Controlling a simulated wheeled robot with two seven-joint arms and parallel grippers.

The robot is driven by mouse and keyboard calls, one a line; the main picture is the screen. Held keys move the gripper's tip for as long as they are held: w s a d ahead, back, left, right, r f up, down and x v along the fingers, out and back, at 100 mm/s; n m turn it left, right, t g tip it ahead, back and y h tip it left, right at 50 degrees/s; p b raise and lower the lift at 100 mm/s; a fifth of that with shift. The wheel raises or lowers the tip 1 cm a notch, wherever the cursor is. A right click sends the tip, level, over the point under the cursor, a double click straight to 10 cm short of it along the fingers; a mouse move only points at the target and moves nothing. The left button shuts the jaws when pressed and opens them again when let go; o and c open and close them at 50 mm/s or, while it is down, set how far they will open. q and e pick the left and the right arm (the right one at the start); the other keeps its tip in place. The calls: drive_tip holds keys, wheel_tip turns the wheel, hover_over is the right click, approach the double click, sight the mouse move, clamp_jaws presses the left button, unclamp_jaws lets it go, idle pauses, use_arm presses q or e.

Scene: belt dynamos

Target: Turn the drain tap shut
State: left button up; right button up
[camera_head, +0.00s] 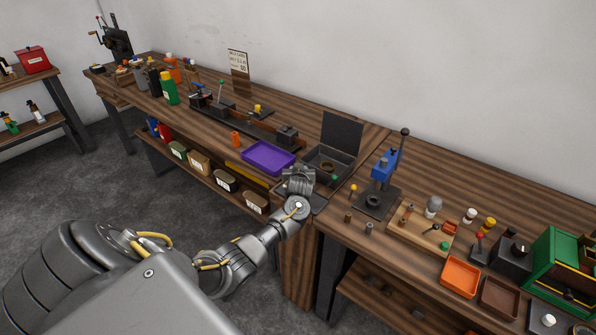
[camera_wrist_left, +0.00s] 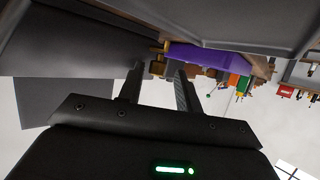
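The dark washer box (camera_head: 322,166) stands on the bench with its lid (camera_head: 342,132) raised. A ring-shaped thing lies inside it, and a green knob sits near its front. My left gripper (camera_head: 301,172) is at the front left of this box. In the left wrist view the two fingers (camera_wrist_left: 160,70) are apart with a gap between them. A small brass-coloured part (camera_wrist_left: 160,47), which may be the drain tap, shows in line with the gap. I cannot tell whether the fingers touch it. In the head view my gripper hides this spot. My right gripper is not in view.
A purple tray (camera_head: 268,157) lies just left of the gripper. Right of the box are a blue lever press (camera_head: 384,168), a wooden board with small parts, and an orange tray (camera_head: 460,278). Bins sit on the shelf below.

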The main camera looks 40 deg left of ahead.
use_arm(q)
drive_tip(key=shift+w+d+r, duration=0.1)
drive_tip(key=shift+d, duration=0.05)
